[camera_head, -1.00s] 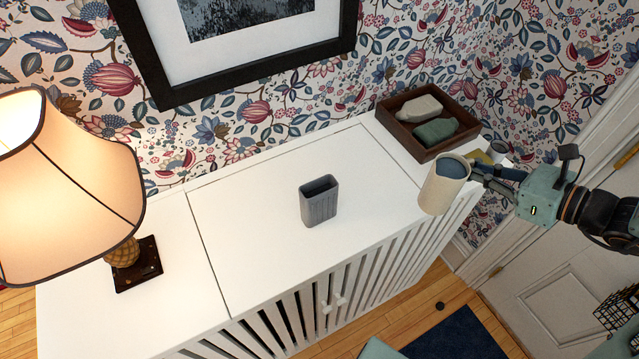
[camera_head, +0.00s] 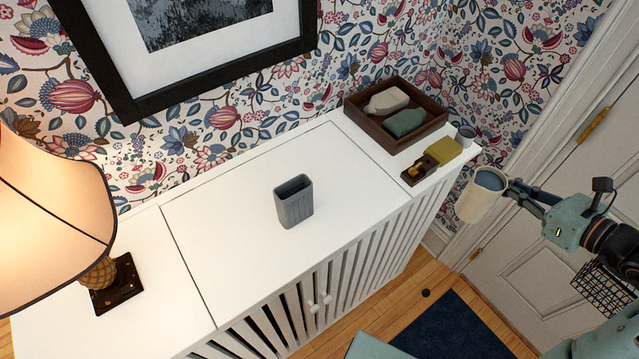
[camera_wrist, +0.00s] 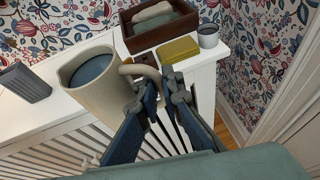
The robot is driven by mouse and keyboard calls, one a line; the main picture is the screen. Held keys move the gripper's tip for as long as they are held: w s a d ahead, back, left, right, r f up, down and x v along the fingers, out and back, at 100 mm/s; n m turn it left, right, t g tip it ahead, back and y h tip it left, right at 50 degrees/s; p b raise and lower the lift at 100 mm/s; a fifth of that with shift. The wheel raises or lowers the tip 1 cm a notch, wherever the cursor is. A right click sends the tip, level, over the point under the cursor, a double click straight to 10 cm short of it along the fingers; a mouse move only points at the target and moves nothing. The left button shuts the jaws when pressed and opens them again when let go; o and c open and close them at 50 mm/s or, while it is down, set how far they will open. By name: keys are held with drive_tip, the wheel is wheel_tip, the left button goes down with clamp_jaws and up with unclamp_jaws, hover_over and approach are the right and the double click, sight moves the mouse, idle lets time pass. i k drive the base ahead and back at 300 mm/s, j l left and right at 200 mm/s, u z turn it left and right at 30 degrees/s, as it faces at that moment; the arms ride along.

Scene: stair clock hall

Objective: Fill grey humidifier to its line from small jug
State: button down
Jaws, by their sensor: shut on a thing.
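The grey humidifier (camera_head: 294,203) stands upright and open-topped on the middle of the white cabinet top. It also shows at the left edge of the wrist view (camera_wrist: 24,82). The small cream jug (camera_head: 481,198) is in my gripper (camera_head: 512,188), out beyond the cabinet's right front edge, to the right of the humidifier. In the wrist view my gripper (camera_wrist: 150,100) is shut on the handle of the jug (camera_wrist: 98,98). The jug holds blue-grey liquid and looks close to upright. No fill line on the humidifier can be made out.
A lit lamp (camera_head: 62,215) stands at the cabinet's left. The white top (camera_head: 235,240) around the humidifier is clear.

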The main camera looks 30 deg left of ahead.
sight(294, 198)
drive_tip(key=l+u, duration=0.1)
drive_tip(key=u, duration=0.35)
drive_tip(key=l+u, duration=0.1)
drive_tip(key=u, duration=0.8)
drive_tip(key=k+l+u, duration=0.1)
drive_tip(key=u, duration=0.4)
